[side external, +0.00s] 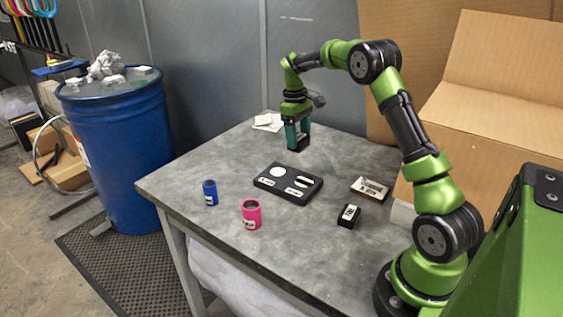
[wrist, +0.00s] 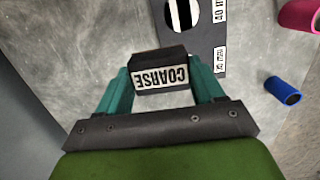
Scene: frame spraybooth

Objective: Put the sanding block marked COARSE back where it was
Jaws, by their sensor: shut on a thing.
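The sanding block marked COARSE (wrist: 160,75) is dark with a white label, which reads upside down in the wrist view. My gripper (wrist: 161,88) is shut on it, with one green finger at each side. In the side external view my gripper (side external: 297,138) holds the dark block (side external: 298,146) above the far part of the table, behind the black tray. The black tray (side external: 268,184) has a white round spot, a pale striped oval and small labels that I cannot read here. It also shows partly in the wrist view (wrist: 203,60).
On the grey table (side external: 210,160) stand a blue cylinder (side external: 210,193) and a pink cylinder (side external: 251,214). A small black block with a white label (side external: 348,216) and a labelled box (side external: 370,189) lie at the right. Pale papers (side external: 268,122) lie at the back edge.

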